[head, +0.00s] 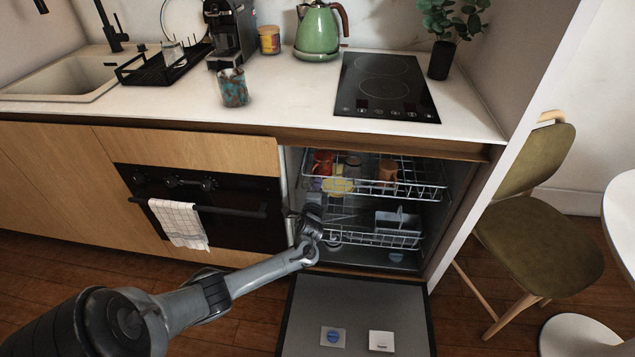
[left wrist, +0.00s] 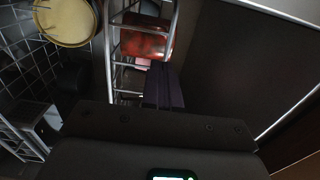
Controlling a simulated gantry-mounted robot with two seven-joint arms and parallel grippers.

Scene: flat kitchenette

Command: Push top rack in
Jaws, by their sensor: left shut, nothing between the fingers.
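The dishwasher's top rack (head: 425,190) is a white wire rack in the open dishwasher under the counter. It holds a red mug (head: 322,163), an orange mug (head: 387,170) and yellow dishware (head: 339,186). How far it stands out is hard to judge. My left gripper (head: 312,212) is shut and empty at the opening's left side, near the rack's front left corner. In the left wrist view, its dark fingers (left wrist: 164,88) point along rack wires beside the red mug (left wrist: 145,38); contact cannot be told. My right gripper is not in view.
The lower rack (head: 375,240) holds a grey basket (head: 398,222). The dishwasher door (head: 358,300) lies folded down in front. An oven (head: 200,205) with a towel is left of the opening; a chair (head: 535,220) stands right.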

